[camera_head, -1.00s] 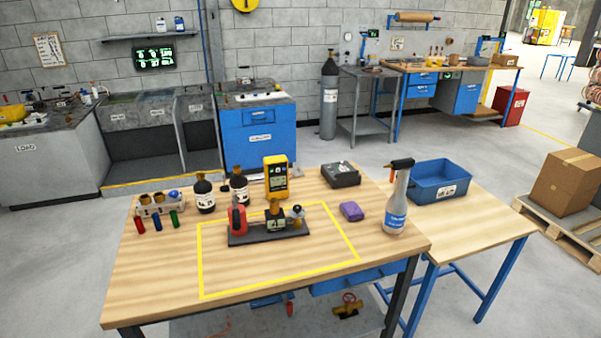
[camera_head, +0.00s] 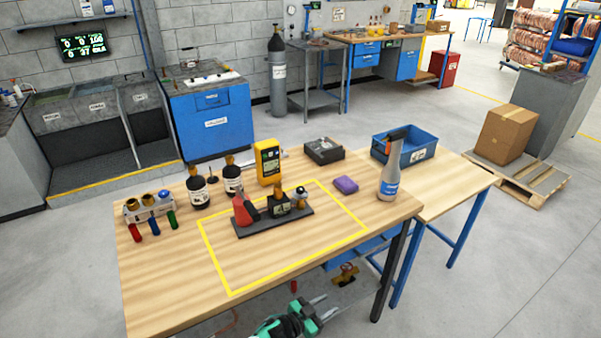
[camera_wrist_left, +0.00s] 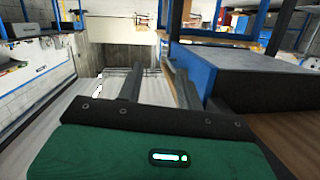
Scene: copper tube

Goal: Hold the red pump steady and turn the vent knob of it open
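The red pump (camera_head: 243,209) stands on a dark base plate (camera_head: 262,226) inside the yellow outline on the wooden table. A dark gauge block (camera_head: 280,208) with a brass top and a small fitting (camera_head: 300,194) stand to its right on the plate. I cannot tell which small part is the vent knob. My left gripper (camera_head: 338,311) shows at the bottom of the head view, in front of the table and well away from the pump. In the left wrist view its two fingers (camera_wrist_left: 156,82) are apart with nothing between them. My right gripper is out of view.
Dark bottles (camera_head: 198,190), a yellow meter (camera_head: 267,162) and a rack (camera_head: 148,206) stand behind and left of the pump. The table's front is bare.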

